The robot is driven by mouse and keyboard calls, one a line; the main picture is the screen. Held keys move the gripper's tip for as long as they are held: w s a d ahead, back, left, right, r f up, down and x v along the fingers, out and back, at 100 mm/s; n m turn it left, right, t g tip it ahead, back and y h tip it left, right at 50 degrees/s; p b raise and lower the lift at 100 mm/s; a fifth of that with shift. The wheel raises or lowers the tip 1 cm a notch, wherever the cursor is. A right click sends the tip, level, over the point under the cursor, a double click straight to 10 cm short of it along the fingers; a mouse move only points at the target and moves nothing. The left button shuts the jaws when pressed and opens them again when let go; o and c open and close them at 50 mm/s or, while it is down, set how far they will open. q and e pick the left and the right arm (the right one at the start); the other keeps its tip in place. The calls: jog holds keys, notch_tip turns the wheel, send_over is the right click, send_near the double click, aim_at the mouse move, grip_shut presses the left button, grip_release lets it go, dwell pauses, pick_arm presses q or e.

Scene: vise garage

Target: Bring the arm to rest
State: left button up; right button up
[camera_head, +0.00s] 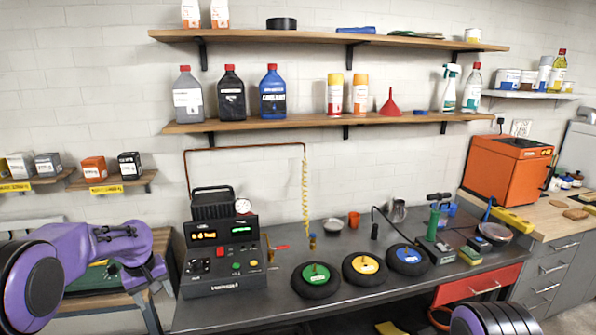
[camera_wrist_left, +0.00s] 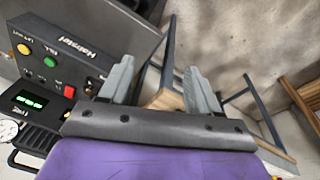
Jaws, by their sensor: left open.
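My left arm (camera_head: 55,270) is purple and comes in from the left in the head view, folded in front of a low wooden bench. Its left gripper (camera_head: 152,281) is beside the left side of the control box (camera_head: 225,260). In the left wrist view the gripper's two grey fingers stand apart with nothing held between them (camera_wrist_left: 161,84). The control box (camera_wrist_left: 50,75) shows to the left of the fingers there. A purple part of my right arm (camera_head: 492,319) shows at the bottom edge of the head view; its gripper is out of view.
The dark workbench (camera_head: 260,312) holds wheels with a green (camera_head: 316,274), a yellow (camera_head: 365,265) and a blue hub (camera_head: 408,254). An orange cabinet (camera_head: 500,170) stands at the right. Shelves with bottles (camera_head: 230,95) are above. A wooden bench (camera_head: 160,240) is close behind my left arm.

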pick_arm(q)
jog(key=s+d+f+t+y+b, duration=0.15)
jog(key=s+f, duration=0.25)
jog(key=f, duration=0.6)
jog(key=s+d+f+t+y+b, duration=0.1)
jog(key=s+f+t, duration=0.25)
jog(key=f, duration=0.55)
jog(key=s+d+f+g+b, duration=0.1)
jog(key=s+f, duration=0.3)
jog(key=s, duration=0.7)
jog(key=s+d+f+g+b, duration=0.1)
jog(key=s+f, duration=0.4)
jog(key=s, duration=0.6)
jog(key=s+d+f+g+b, duration=0.1)
jog(key=s+d+f+b, duration=0.1)
jog(key=s, duration=1)
notch_tip(320, 180, down, 3)
jog(key=shift+d+r+g+y+b, duration=0.15)
jog(key=shift+g+y+b, duration=0.25)
jog(key=shift+b, duration=0.45)
